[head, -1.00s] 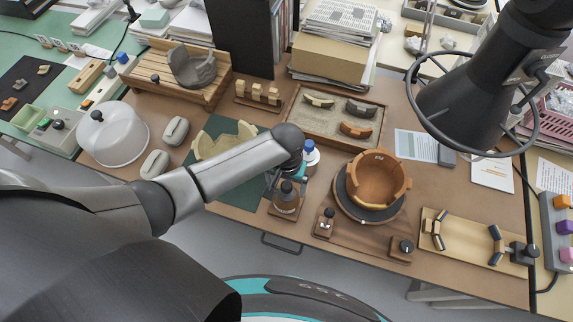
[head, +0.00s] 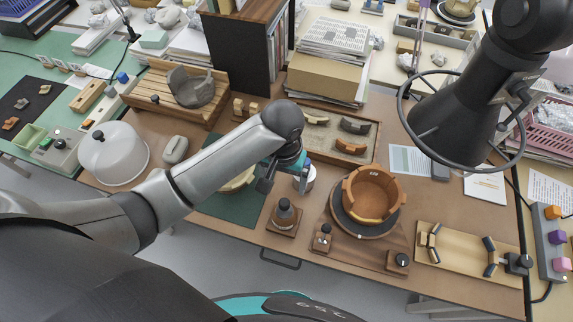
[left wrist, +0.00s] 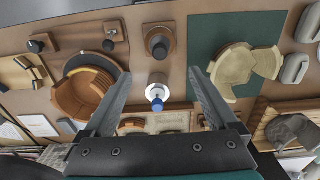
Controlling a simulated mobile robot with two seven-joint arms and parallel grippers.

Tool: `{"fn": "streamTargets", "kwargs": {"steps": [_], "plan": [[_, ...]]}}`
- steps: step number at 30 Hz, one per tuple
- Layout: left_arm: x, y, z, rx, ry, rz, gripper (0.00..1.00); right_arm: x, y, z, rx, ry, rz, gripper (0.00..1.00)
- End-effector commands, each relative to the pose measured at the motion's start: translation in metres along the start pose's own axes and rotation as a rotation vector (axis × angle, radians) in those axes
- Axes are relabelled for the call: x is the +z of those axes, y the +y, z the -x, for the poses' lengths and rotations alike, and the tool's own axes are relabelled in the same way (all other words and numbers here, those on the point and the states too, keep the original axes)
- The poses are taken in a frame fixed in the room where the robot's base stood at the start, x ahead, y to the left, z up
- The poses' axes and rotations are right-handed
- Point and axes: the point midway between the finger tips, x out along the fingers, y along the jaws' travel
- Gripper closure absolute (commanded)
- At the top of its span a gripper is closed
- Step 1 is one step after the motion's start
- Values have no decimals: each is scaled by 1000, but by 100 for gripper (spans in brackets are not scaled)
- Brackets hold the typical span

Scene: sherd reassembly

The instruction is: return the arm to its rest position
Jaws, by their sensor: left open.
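My left arm (head: 215,165) comes in from the left and reaches over the brown table. Its left gripper (head: 284,183) hangs above the table, left of the wooden bowl (head: 375,193). In the left wrist view the gripper (left wrist: 160,73) has its two fingers spread wide, with nothing held. A white jar with a blue cap (left wrist: 157,97) shows between the fingers in that view, standing on the table below. The jar is partly hidden by the gripper in the head view. My right gripper is in neither view.
A dark lamp-like fixture with a ring (head: 452,115) hangs at the right. The arm partly covers the green mat (head: 225,203) and its pale sherds (left wrist: 235,68). A white dome (head: 113,152), a wooden rack (head: 165,95) and a sherd tray (head: 372,133) stand nearby.

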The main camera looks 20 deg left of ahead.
Motion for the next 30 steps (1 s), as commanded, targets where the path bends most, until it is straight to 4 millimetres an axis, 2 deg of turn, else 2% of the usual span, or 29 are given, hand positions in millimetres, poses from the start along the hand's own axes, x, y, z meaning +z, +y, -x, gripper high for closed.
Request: {"fn": "streamTargets", "kwargs": {"steps": [10,16,19,23,30], "plan": [[4,4,-1,15,6,-12,8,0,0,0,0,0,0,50],[32,21,2,103,68,-78,8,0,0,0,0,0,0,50],[49,23,7,139,121,-107,8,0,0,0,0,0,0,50],[69,12,17,147,192,-124,8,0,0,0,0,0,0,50],[98,-20,33,92,271,-131,8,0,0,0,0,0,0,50]]}}
